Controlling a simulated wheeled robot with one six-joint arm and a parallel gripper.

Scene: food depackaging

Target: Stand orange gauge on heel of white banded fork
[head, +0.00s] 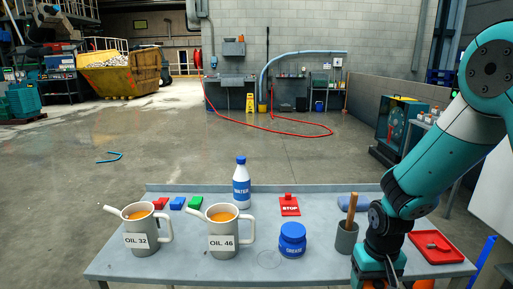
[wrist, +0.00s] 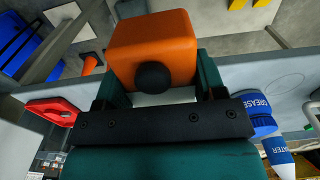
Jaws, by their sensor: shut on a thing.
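The orange gauge (wrist: 153,38) is a blocky orange piece with a round black knob on the side facing the wrist camera. My gripper (wrist: 160,75) is shut on it, with one teal finger on each side. In the head view my gripper (head: 375,274) is low at the table's front right edge, partly cut off by the bottom of the picture. Orange patches show at that bottom edge, but I cannot tell which thing they belong to. I cannot make out the white banded fork in either view.
The grey table (head: 190,268) holds two oil jugs (head: 140,232) (head: 222,232), a water bottle (head: 241,185), a grease tub (head: 292,240), a grey cup (head: 346,238) and a red tray (head: 436,250). An orange cone (wrist: 91,62) stands on the floor.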

